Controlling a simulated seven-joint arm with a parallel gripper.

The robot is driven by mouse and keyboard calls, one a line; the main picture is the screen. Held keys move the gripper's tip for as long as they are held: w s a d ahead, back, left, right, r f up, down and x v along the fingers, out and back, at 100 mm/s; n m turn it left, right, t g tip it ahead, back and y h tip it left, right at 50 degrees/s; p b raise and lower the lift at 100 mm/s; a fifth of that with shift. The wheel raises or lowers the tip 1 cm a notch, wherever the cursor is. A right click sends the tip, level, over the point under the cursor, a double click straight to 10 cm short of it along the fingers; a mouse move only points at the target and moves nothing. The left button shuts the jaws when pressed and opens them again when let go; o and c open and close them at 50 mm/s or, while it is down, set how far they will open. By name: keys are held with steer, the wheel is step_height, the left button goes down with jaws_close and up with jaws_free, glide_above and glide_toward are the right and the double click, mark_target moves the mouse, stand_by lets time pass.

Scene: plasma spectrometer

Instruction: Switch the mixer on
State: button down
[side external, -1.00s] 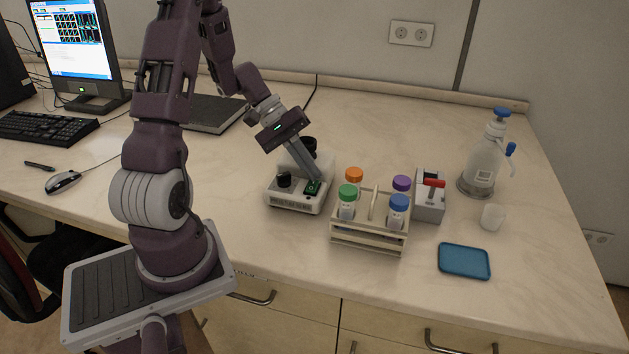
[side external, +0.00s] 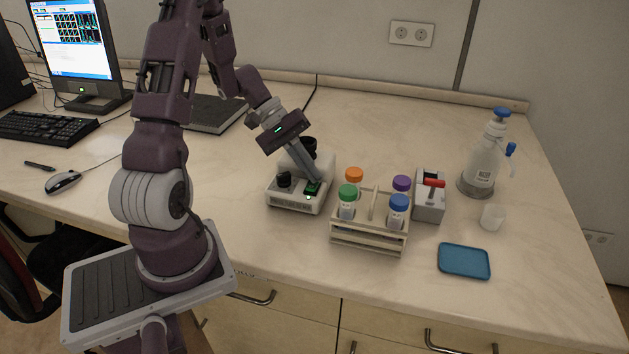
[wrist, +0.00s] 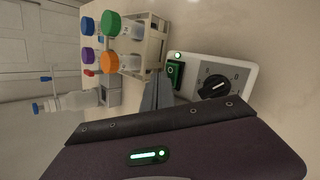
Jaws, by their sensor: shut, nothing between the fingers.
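The mixer (side external: 290,203) is a white box with a black dial (side external: 284,179), a dark upright part at its back and a green rocker switch (side external: 313,188). A small green light (side external: 309,198) glows beside the switch. The wrist view shows the switch (wrist: 175,74), the lit green light (wrist: 178,55) and the dial (wrist: 214,87). My gripper (side external: 315,181) is shut and empty, its fingertips at the switch. In the wrist view my gripper (wrist: 157,80) points at the switch's edge; whether it touches cannot be told.
A wooden rack (side external: 368,240) with several capped tubes stands close to the right of the mixer. Beyond it are a grey device (side external: 429,205) with a red part, a bottle (side external: 484,160), a small cup (side external: 492,217) and a blue tray (side external: 464,261).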

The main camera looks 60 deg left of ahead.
mark_target(309, 184)
steer(key=shift+d+r, duration=0.1)
steer(key=shift+r, duration=0.65)
steer(key=shift+s+d+r, duration=0.15)
steer(key=shift+s+r, duration=0.05)
steer(key=shift+r, duration=1.05)
steer(key=shift+s+d+r, duration=0.1)
steer(key=shift+s+r, duration=0.05)
steer(key=shift+r, duration=1.05)
